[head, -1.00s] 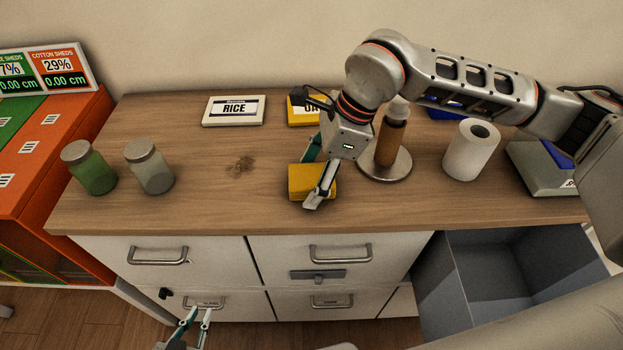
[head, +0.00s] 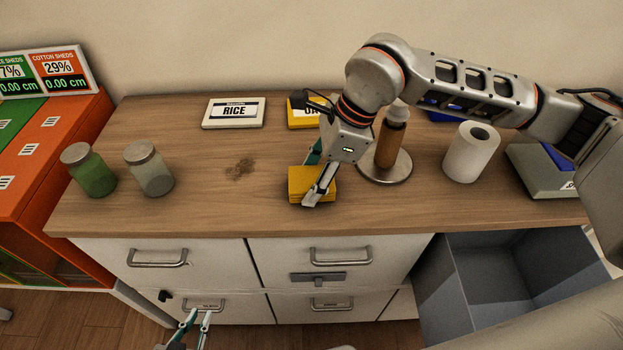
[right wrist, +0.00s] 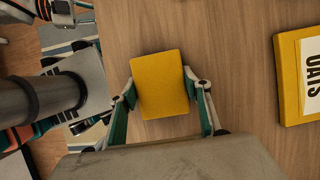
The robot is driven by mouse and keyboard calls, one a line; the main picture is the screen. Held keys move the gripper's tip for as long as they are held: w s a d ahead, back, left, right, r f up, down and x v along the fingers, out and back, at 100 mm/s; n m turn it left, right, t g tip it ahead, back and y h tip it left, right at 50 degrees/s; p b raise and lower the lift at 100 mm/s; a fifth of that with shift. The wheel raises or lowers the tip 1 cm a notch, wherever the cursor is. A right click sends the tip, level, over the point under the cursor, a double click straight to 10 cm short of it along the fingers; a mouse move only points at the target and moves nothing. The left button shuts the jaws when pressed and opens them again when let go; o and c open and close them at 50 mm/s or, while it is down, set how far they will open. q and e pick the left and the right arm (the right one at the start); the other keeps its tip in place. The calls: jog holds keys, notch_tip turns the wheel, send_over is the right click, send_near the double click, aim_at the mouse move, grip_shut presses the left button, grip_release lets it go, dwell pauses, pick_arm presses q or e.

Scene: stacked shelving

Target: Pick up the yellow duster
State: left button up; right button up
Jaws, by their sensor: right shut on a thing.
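The yellow duster (head: 303,180) is a folded yellow block lying on the wooden countertop near its front edge. It also shows in the right wrist view (right wrist: 162,84), between the two fingers. My right gripper (head: 317,180) reaches down over the duster and is shut on it; in the right wrist view my right gripper (right wrist: 162,92) has a finger against each side. The finger on the near side covers part of the duster in the head view. My left gripper (head: 196,322) is low in front of the drawers, its fingers apart and empty.
A brown bottle (head: 388,142) on a round metal stand (head: 385,172) is just right of my right gripper. A white paper roll (head: 471,151) stands further right. Two jars (head: 149,168) stand left, near a dark stain (head: 241,168). A grey drawer (head: 500,275) is open at right.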

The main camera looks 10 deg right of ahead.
aim_at(311, 177)
notch_tip(311, 177, up, 20)
jog(key=p, duration=0.1)
jog(key=shift+r, duration=0.25)
jog(key=o, duration=0.4)
jog(key=shift+c, duration=1.4)
jog(key=shift+w+f, duration=0.1)
jog(key=shift+f, duration=0.05)
